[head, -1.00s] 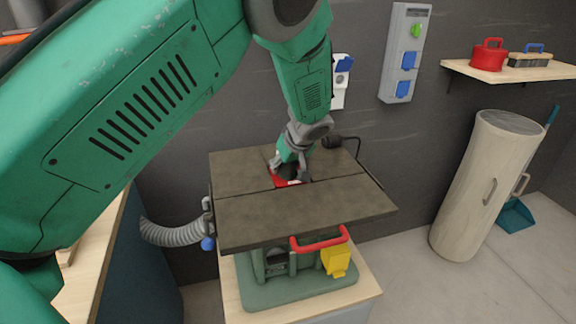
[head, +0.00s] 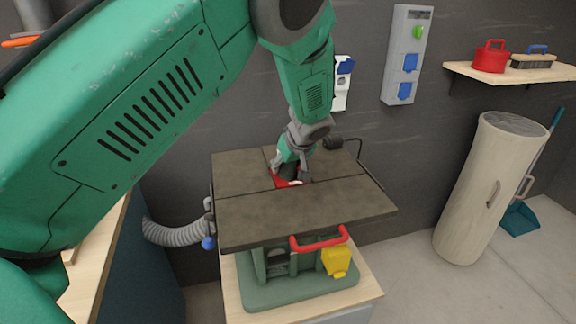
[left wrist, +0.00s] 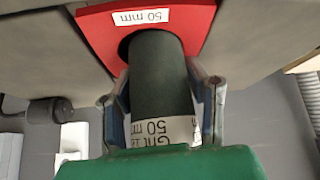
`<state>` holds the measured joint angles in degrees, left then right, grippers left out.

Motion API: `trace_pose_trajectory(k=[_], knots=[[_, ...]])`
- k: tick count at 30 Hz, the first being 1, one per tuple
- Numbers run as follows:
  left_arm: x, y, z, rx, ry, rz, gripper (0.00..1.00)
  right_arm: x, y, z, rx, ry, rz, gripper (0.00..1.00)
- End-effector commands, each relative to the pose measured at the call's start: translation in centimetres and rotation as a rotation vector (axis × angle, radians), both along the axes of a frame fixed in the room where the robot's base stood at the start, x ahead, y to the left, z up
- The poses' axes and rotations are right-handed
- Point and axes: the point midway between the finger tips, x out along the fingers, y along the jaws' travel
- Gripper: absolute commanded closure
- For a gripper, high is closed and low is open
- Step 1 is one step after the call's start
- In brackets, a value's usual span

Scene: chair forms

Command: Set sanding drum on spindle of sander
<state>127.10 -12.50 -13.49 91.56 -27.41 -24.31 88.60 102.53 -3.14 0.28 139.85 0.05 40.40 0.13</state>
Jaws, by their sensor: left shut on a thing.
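The sanding drum (left wrist: 158,85) is a dark cylinder with a white printed band reading "50 mm" near my gripper. Its far end is at the round opening of the red insert (left wrist: 98,32), which also bears a "50 mm" label. How deep the drum sits cannot be told. My left gripper (head: 293,172) points down over the sander table and is shut on the drum; its fingers (left wrist: 162,100) flank the drum in the left wrist view. The sander (head: 300,215) has a brown split top. The spindle is hidden. My right gripper is out of view.
A red handle (head: 320,240) and a yellow part (head: 337,261) are on the sander's front. A grey hose (head: 175,234) runs from its left side.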

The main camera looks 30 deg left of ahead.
Motion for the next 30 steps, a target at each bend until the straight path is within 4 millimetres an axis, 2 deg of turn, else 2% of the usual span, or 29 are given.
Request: trace_pose_trajectory(k=[4, 5, 6, 7, 22, 26, 30], knots=[[0.1, 0.1, -0.3, 0.001, -0.002, -0.001, 1.0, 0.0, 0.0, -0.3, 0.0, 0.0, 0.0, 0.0], [0.1, 0.0, -0.3, 0.0, -0.002, -0.001, 0.56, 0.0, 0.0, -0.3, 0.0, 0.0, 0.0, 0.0], [0.1, 0.0, -0.3, 0.0, -0.002, -0.001, 0.42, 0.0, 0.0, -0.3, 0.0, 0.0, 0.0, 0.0], [0.0, 0.0, -0.3, 0.0, -0.002, -0.001, 0.35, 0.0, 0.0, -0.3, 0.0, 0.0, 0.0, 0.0], [-0.1, -0.3, 0.0, -0.001, -0.002, -0.002, 0.35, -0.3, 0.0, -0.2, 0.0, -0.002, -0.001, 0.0], [-0.5, -1.0, 1.5, -0.001, -0.003, -0.002, 0.35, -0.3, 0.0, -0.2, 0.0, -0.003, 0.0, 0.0], [-1.2, -2.4, 4.0, 0.0, -0.005, -0.003, 0.35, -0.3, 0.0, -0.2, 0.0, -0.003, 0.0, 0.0]])
